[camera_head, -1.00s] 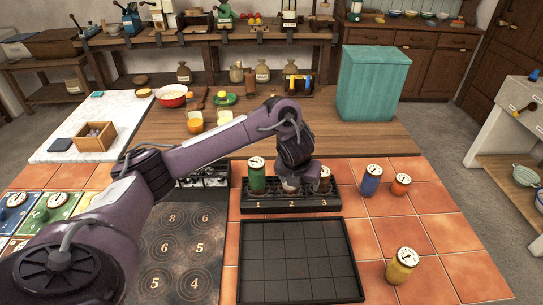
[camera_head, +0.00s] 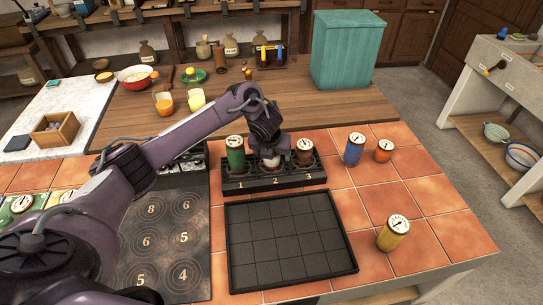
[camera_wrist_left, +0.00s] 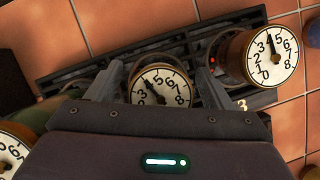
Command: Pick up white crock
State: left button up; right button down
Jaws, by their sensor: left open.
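The white crock (camera_head: 271,162) stands in the middle place, marked 2, of the dark rack (camera_head: 274,184). Its dial lid faces up in the left wrist view (camera_wrist_left: 161,86). My left gripper (camera_head: 269,154) is low over it from above. In the wrist view its open fingers (camera_wrist_left: 160,78) stand on either side of the lid, with a gap showing beside the crock. The crock's upper part is mostly hidden by the gripper in the head view. My right gripper is not in view.
A green crock (camera_head: 236,157) and a brown crock (camera_head: 304,152) stand close on either side in the rack. Blue (camera_head: 354,149) and orange (camera_head: 384,151) crocks stand right of it, a yellow one (camera_head: 392,234) nearer. An empty black tray (camera_head: 232,262) lies in front.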

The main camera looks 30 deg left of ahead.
pick_arm(q)
jog(key=c, duration=1.1)
jog(key=shift+c, duration=0.6)
jog(key=shift+r, duration=0.15)
